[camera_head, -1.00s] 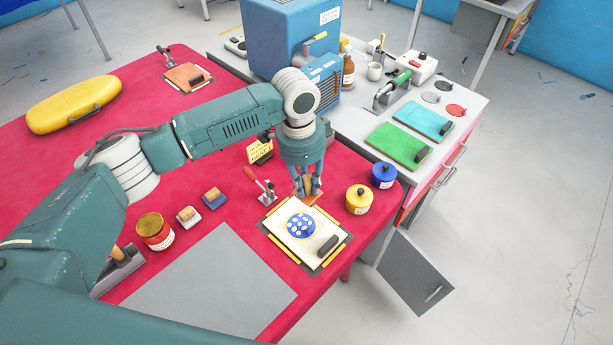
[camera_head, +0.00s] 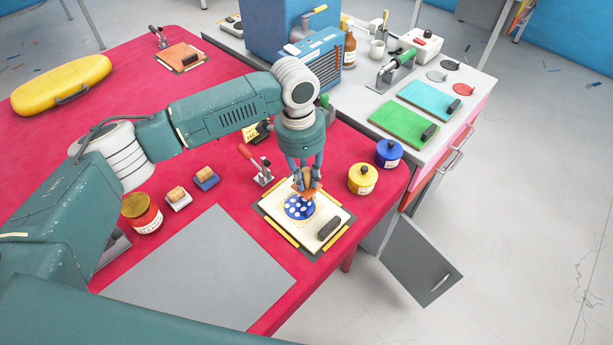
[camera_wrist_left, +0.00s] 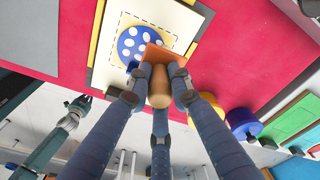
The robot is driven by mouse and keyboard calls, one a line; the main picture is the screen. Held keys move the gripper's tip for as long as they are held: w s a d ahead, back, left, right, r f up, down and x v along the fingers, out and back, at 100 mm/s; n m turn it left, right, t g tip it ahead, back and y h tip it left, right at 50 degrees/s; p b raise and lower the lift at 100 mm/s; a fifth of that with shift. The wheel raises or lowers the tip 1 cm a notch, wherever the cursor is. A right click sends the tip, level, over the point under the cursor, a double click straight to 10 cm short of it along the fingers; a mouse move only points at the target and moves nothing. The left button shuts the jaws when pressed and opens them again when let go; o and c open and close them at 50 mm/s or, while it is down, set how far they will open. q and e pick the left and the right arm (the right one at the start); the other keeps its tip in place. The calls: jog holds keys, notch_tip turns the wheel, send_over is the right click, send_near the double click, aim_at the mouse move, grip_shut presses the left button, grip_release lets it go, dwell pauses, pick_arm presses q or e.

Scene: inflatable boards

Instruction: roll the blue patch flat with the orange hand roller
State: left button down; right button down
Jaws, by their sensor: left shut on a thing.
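The blue patch with white dots (camera_head: 299,207) lies on a cream board (camera_head: 325,213) on the red table. It also shows in the left wrist view (camera_wrist_left: 132,46). My left gripper (camera_head: 305,182) is shut on the orange hand roller (camera_head: 303,192) and holds it over the far edge of the patch. In the left wrist view the roller's wooden handle (camera_wrist_left: 160,88) sits between the fingers and its orange part (camera_wrist_left: 162,54) overlaps the patch's edge. I cannot tell whether the roller touches the patch. My right gripper is not in view.
A black block (camera_head: 329,227) lies on the cream board. A red-handled clamp (camera_head: 257,166) stands at its far left. Yellow (camera_head: 362,179) and blue (camera_head: 389,153) pots stand to the right. A grey mat (camera_head: 205,275) lies at the left.

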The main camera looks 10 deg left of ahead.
pick_arm(q)
jog(key=shift+r, duration=0.1)
jog(key=shift+f, duration=0.3)
dwell(0.5)
jog(key=shift+f, duration=0.45)
dwell(0.3)
